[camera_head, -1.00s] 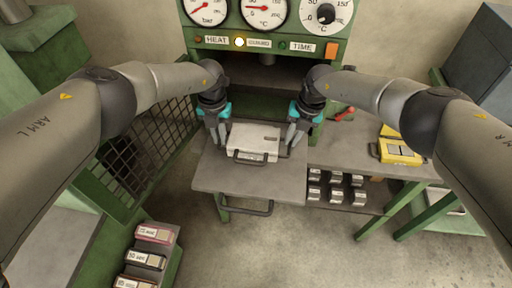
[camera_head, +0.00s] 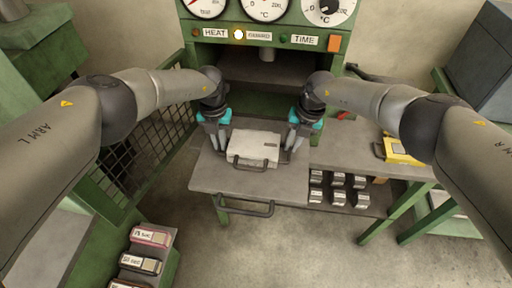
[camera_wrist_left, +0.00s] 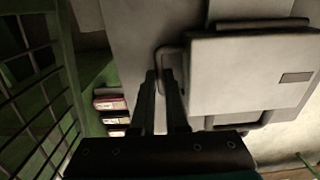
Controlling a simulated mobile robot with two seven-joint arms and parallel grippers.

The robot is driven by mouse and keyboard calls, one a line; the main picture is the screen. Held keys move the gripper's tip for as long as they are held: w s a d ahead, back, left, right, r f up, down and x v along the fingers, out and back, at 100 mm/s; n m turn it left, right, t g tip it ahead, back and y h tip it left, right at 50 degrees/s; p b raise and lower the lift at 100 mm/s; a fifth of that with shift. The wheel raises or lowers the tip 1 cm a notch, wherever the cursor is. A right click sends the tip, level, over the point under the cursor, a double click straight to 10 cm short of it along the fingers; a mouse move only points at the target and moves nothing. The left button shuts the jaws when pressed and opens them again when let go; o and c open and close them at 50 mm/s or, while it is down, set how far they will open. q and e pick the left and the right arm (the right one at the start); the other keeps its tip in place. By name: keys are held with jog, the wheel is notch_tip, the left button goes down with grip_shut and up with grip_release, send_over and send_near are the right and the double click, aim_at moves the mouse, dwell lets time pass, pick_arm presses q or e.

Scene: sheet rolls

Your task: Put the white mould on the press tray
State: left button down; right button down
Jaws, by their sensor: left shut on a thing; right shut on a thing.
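The white mould (camera_head: 258,145) is a pale flat block with a dark handle at its front. It is over the grey press tray (camera_head: 215,180), and I cannot tell whether it touches the tray. My left gripper (camera_head: 222,148) is shut on the mould at its left side. In the left wrist view, the left fingers (camera_wrist_left: 163,75) are at a side handle of the mould (camera_wrist_left: 240,75). My right gripper (camera_head: 291,150) is shut on the mould at its right side. The finger contact is small and partly hidden in the head view.
The green press (camera_head: 268,65) stands behind with a dark opening. A mesh guard (camera_head: 155,140) is at the left. A bench (camera_head: 365,160) at the right has a yellow item (camera_head: 402,150) and several grey blocks below. Labelled cases (camera_head: 150,236) stand at lower left.

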pick_arm(q)
jog(key=shift+w+f, duration=0.1)
jog(key=shift+f, duration=0.1)
pick_arm(e)
jog(key=shift+w+f, duration=0.1)
jog(key=shift+f, duration=0.05)
pick_arm(q)
jog(key=c, duration=1.4)
grip_release()
pick_arm(e)
jog(key=c, duration=1.4)
grip_release()
jog(key=shift+f, duration=0.1)
pick_arm(q)
jog(key=o, duration=0.5)
pick_arm(e)
jog(key=o, duration=0.5)
pick_arm(q)
jog(key=shift+r, duration=6)
pick_arm(e)
jog(key=shift+s+d+r, duration=0.1)
jog(key=shift+d+r, duration=0.15)
jog(key=shift+r, duration=1)
jog(key=shift+s+d+r, duration=0.1)
jog(key=shift+d+r, duration=0.1)
jog(key=shift+r, duration=1.05)
jog(key=shift+s+d+r, duration=0.1)
jog(key=shift+d+r, duration=0.15)
jog(key=shift+r, duration=1)
